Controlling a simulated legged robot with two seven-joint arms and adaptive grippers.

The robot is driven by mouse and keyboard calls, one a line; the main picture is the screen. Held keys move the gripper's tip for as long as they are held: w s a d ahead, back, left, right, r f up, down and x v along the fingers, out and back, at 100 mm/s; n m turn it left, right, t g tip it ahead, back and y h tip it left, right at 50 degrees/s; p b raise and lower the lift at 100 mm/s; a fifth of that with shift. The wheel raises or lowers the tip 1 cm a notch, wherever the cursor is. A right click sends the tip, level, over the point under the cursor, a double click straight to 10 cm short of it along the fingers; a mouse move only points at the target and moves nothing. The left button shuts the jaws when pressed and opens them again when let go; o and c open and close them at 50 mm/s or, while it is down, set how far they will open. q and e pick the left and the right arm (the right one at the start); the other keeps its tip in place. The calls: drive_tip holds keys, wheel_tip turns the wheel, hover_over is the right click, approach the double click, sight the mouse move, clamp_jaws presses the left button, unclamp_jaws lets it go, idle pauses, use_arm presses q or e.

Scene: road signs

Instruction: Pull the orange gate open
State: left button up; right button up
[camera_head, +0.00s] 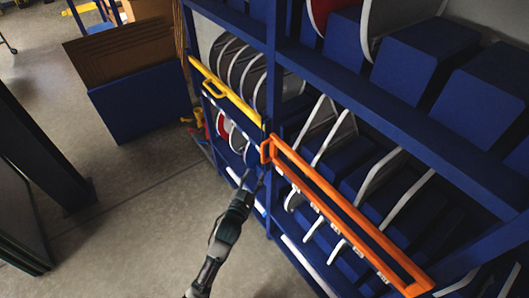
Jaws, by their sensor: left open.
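The orange gate (350,207) is a long narrow frame across the front of a blue shelf rack, running from the centre down to the lower right. It looks closed against the rack, in front of several upright signs. My left gripper (254,178) is open, just below and left of the gate's left end. A small gap seems to lie between the fingertips and the orange frame; contact is hard to judge. My left arm reaches up from the bottom edge. My right gripper is not in view.
A yellow gate (225,88) crosses the rack left of the orange one. The blue rack (400,115) holds rows of signs. A blue bin (143,103) with brown boards stands at upper left. A dark frame (35,150) stands at far left. The grey floor between is clear.

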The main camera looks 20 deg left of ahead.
sight(262, 155)
use_arm(q)
drive_tip(key=w, duration=1.1)
drive_tip(key=shift+w+a+f, duration=0.15)
drive_tip(key=shift+w+f, duration=0.05)
drive_tip(key=shift+w, duration=0.2)
drive_tip(key=shift+d+r, duration=0.1)
drive_tip(key=shift+d, duration=0.35)
drive_tip(key=shift+a, duration=0.1)
drive_tip(key=c, duration=0.7)
drive_tip(key=shift+a, duration=0.3)
clamp_jaws()
